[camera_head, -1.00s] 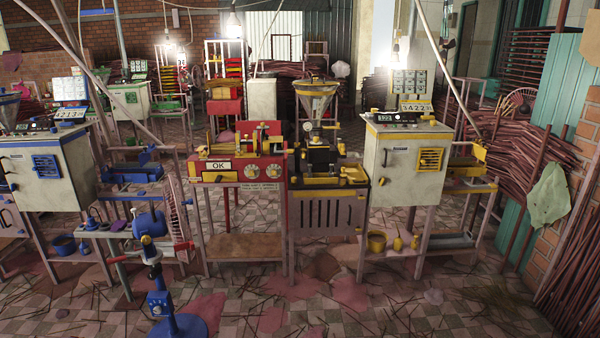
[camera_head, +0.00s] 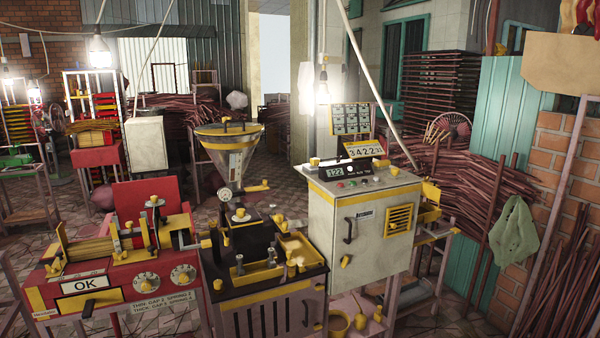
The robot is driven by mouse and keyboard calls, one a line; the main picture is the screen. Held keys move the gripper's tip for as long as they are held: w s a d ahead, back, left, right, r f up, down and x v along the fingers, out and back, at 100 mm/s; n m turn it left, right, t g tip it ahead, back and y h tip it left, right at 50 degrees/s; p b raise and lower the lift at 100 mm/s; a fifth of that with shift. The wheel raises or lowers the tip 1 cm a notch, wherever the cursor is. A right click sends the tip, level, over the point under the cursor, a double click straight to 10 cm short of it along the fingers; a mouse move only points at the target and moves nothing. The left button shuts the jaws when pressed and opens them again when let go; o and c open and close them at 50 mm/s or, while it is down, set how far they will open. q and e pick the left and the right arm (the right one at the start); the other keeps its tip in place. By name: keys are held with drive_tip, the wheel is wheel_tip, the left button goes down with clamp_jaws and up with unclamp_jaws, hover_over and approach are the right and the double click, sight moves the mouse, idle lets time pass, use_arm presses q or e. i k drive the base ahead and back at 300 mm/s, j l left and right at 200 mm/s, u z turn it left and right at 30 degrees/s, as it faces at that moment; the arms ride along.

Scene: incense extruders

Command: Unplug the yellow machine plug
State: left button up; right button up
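The yellow machine has a pale control cabinet (camera_head: 330,235) with yellow edges, right of centre, and a dark extruder body (camera_head: 255,240) with yellow parts and a metal hopper (camera_head: 230,150). A small yellow piece (camera_head: 346,261) sticks out low on the cabinet's front, below a black handle. It may be the plug, but it is too small to tell. No cable to it can be made out. Neither of my grippers is in view.
A red machine (camera_head: 120,275) with an OK panel stands close at the left. A yellow pot (camera_head: 338,323) sits low under the cabinet. Bundles of reddish sticks (camera_head: 455,190) and a green cloth (camera_head: 515,240) are at the right. Tiled floor shows behind the machines.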

sight(314, 161)
drive_tip(key=i+j+z, duration=0.2)
drive_tip(key=i+l+u, duration=1)
drive_tip(key=l, duration=0.4)
